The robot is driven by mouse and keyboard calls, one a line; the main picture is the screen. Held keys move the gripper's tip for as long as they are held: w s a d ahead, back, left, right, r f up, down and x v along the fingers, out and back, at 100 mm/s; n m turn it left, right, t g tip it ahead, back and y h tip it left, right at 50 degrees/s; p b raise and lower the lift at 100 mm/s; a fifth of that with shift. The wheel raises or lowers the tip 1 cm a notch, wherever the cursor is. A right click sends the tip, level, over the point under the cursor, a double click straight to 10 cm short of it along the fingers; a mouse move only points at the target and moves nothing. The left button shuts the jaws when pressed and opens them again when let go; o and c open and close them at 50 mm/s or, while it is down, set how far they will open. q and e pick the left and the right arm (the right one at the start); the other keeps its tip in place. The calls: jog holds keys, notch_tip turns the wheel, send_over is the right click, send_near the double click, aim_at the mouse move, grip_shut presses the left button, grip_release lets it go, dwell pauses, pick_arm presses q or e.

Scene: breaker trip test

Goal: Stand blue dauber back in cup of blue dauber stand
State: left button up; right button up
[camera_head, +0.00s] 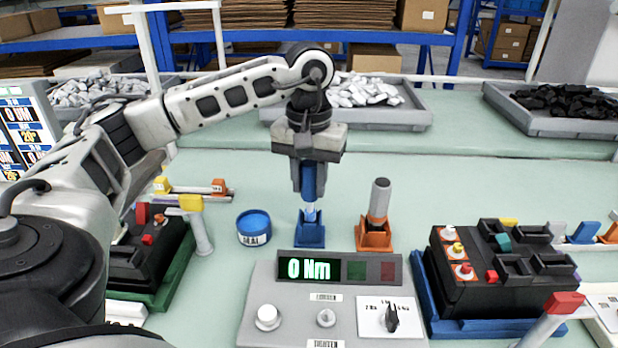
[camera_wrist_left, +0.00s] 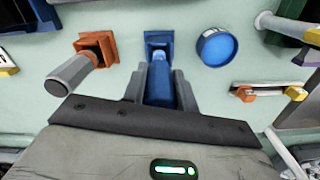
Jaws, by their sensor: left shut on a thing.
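My left gripper (camera_head: 308,178) points straight down and is shut on the blue dauber (camera_head: 309,186). The dauber is upright, with its pale lower end at the blue dauber stand (camera_head: 309,236). In the left wrist view the dauber (camera_wrist_left: 160,90) lies between the two fingers, and its tip overlaps the cup of the blue stand (camera_wrist_left: 159,41). I cannot tell whether the tip is inside the cup or just above it. My right gripper is not in view.
An orange stand (camera_head: 373,238) holds a grey-handled dauber (camera_head: 379,200) to the right. A blue round tin (camera_head: 254,228) stands to the left. A torque tester (camera_head: 335,305) reading 0 Nm is in front. Black breaker blocks (camera_head: 490,270) stand at both sides.

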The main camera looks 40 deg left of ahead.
aim_at(309, 199)
pick_arm(q)
jog(key=shift+f, duration=0.35)
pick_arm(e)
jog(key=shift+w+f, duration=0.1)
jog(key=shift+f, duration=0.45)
pick_arm(q)
jog(key=shift+f+b, duration=0.75)
jog(key=shift+b, duration=0.05)
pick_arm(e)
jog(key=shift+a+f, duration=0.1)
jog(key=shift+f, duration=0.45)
pick_arm(q)
jog(key=shift+f+b, duration=0.95)
jog(key=shift+f, duration=0.25)
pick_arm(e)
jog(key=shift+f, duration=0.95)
pick_arm(q)
jog(key=o, duration=1.1)
jog(key=shift+c, duration=0.2)
jog(key=shift+r, duration=0.1)
